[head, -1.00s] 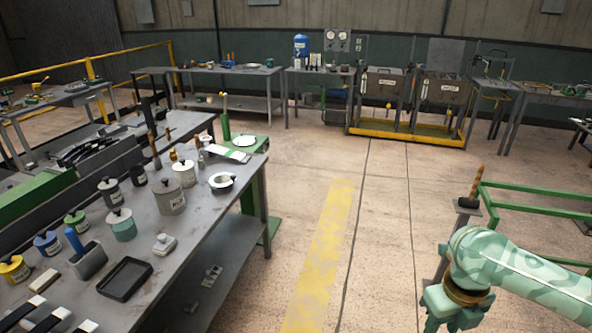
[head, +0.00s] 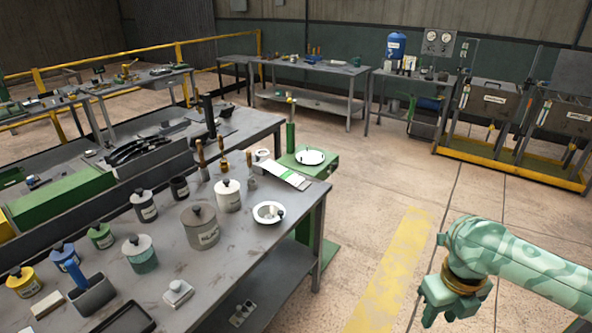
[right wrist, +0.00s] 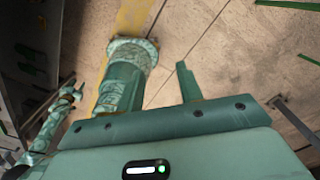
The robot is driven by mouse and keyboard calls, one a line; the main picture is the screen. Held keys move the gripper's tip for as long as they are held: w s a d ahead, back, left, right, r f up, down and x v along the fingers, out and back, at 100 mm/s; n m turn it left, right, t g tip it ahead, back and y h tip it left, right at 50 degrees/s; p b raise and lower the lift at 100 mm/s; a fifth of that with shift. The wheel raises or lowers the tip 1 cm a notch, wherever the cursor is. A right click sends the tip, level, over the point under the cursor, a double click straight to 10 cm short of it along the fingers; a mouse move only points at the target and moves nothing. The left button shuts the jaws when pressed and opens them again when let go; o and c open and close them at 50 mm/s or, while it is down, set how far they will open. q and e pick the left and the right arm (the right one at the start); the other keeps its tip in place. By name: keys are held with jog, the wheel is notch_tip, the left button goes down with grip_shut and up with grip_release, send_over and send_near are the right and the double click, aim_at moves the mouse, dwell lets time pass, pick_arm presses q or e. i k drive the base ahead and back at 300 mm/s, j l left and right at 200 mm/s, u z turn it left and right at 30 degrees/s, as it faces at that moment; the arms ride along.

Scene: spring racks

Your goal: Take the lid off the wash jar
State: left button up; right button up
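Several lidded jars stand on the grey bench at left in the head view. The largest is a grey jar (head: 200,228) with a dark knobbed lid and a label; beside it are a white jar (head: 228,196), a dark grey jar (head: 144,206) and a teal-and-white jar (head: 140,254). The labels are too small to read surely, so I cannot tell which is the wash jar. All these lids are on. My right gripper (head: 444,312) is empty over the floor, well right of the bench; its fingers stand apart in the right wrist view (right wrist: 150,85).
The grey bench (head: 250,253) also holds a white bowl (head: 268,212), a black tray (head: 124,318), a blue-handled tool in a grey holder (head: 92,296) and smaller coloured jars. A green stand (head: 325,175) is behind its far end. The floor right of the bench is clear.

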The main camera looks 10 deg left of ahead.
aim_at(136, 245)
jog(key=i+u, duration=0.2)
jog(key=u, duration=0.25)
jog(key=i+u, duration=0.25)
jog(key=u, duration=0.2)
jog(key=i+l+u, duration=0.15)
jog(key=u, duration=0.3)
jog(key=i+u, duration=0.25)
jog(key=u, duration=0.15)
jog(key=i+l+u, duration=0.2)
jog(key=u, duration=0.25)
jog(key=i+l+u, duration=0.2)
jog(key=u, duration=0.2)
jog(key=i+l+u, duration=0.2)
jog(key=u, duration=0.25)
jog(key=l, duration=0.1)
